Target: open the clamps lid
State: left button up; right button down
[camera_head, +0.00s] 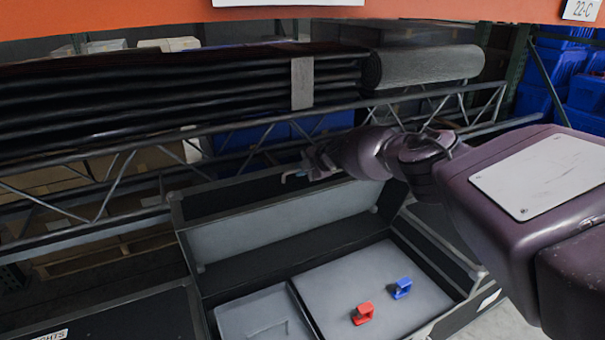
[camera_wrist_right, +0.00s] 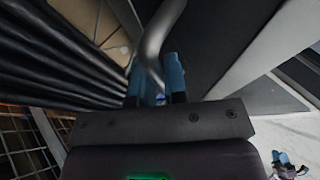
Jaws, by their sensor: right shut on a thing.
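The dark tote (camera_head: 463,311) has its lid (camera_head: 300,228) standing raised along its back side, with the grey inner face showing. Inside the tote, a red clamp (camera_head: 363,313) and a blue clamp (camera_head: 402,288) sit on a grey insert. My right gripper (camera_head: 308,170) is at the top edge of the raised lid, with my arm reaching in from the right. In the right wrist view, its blue fingers (camera_wrist_right: 157,82) are shut around a bent grey metal bar (camera_wrist_right: 155,45), which looks like the lid's handle.
A second dark case (camera_head: 120,315) with a white label stands at the left. Behind the lid, a metal rack beam (camera_head: 150,145) carries black rolls (camera_head: 180,90) and a grey roll (camera_head: 425,65). Blue bins (camera_head: 555,75) stand at the far right.

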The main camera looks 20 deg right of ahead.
jog(key=shift+w+a+f, duration=0.1)
jog(key=shift+w+f, duration=0.2)
dwell(0.4)
jog(key=c, duration=1.2)
grip_release()
jog(key=shift+o, duration=0.2)
